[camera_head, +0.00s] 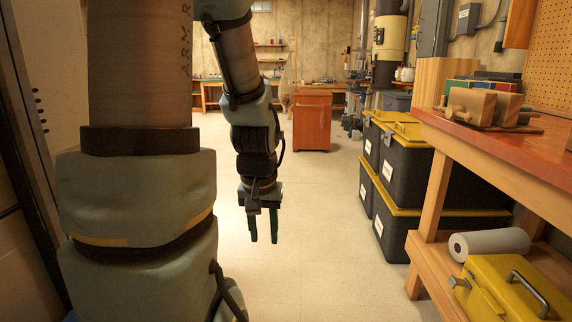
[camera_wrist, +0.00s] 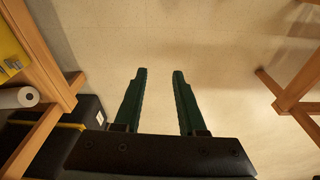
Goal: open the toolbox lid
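The toolbox (camera_head: 487,296) is yellow with a grey metal handle on top and a latch on its left side. It sits on the lower shelf of the workbench at the bottom right of the head view, partly cut off by the frame. Its lid looks shut. A yellow corner of it also shows at the left edge of the wrist view (camera_wrist: 10,50). My gripper (camera_head: 264,242) hangs pointing down over the open floor, well to the left of the toolbox and apart from it. In the wrist view its two green fingers (camera_wrist: 159,72) are spread with nothing between them.
A white paper roll (camera_head: 492,244) lies behind the toolbox on the shelf. The wooden workbench (camera_head: 430,262) has a red-brown top above it. Black bins with yellow lids (camera_head: 405,190) are stacked beyond. An orange cabinet (camera_head: 312,122) stands farther back. The floor between is clear.

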